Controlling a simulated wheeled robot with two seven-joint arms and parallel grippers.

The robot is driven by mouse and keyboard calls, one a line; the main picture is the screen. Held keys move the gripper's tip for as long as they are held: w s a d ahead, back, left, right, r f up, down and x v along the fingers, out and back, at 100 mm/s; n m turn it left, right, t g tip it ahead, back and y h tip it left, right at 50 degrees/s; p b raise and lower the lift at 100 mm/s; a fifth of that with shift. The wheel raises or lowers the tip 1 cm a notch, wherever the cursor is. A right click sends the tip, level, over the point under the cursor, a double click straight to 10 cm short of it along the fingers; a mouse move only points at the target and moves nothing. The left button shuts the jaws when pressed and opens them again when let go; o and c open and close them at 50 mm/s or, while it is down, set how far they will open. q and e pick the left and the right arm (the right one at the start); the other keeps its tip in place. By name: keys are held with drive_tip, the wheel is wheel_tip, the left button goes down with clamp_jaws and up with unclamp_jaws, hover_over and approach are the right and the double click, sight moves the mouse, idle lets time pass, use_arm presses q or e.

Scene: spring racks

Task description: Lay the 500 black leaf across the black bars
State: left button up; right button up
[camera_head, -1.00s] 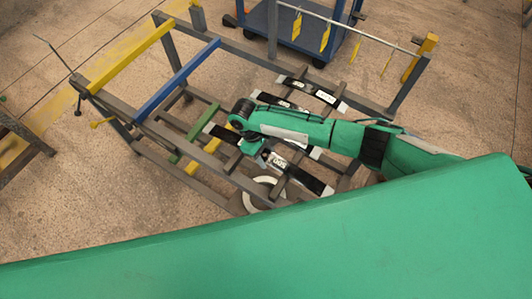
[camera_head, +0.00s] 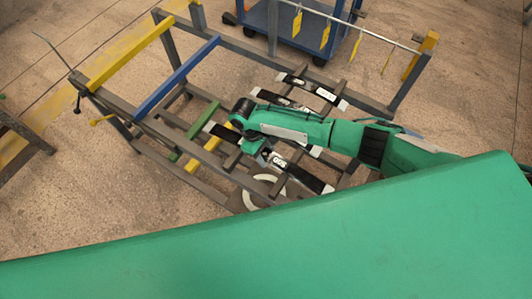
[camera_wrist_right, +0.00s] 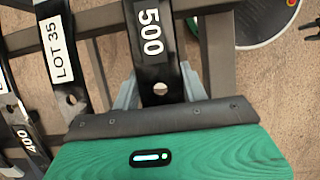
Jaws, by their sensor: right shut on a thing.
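The 500 black leaf (camera_wrist_right: 150,35) stands out in the right wrist view by its white label, with a round hole below it. My right gripper (camera_wrist_right: 157,92) is shut on the leaf, one finger on each side near that hole. In the head view, the leaf (camera_head: 303,178) slants over the dark bars (camera_head: 292,153) of the rack's lower right part, partly hidden by my right gripper (camera_head: 262,152). I cannot tell whether the leaf touches the bars. My left gripper is not in view.
Black leaves lie to its left in the wrist view: LOT 35 (camera_wrist_right: 62,60) and 400 (camera_wrist_right: 28,140). The rack has a yellow bar (camera_head: 130,55), a blue bar (camera_head: 178,76) and a green bar (camera_head: 203,120). A blue cart (camera_head: 285,28) stands behind.

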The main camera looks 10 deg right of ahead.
drive_tip(key=shift+f, duration=0.5)
drive_tip(key=o, duration=1.1)
drive_tip(key=shift+o, duration=0.3)
drive_tip(key=shift+s+f+b, duration=0.1)
drive_tip(key=shift+b, duration=0.2)
drive_tip(key=b+v, duration=0.1)
drive_tip(key=v, duration=1.3)
drive_tip(key=shift+b, duration=0.35)
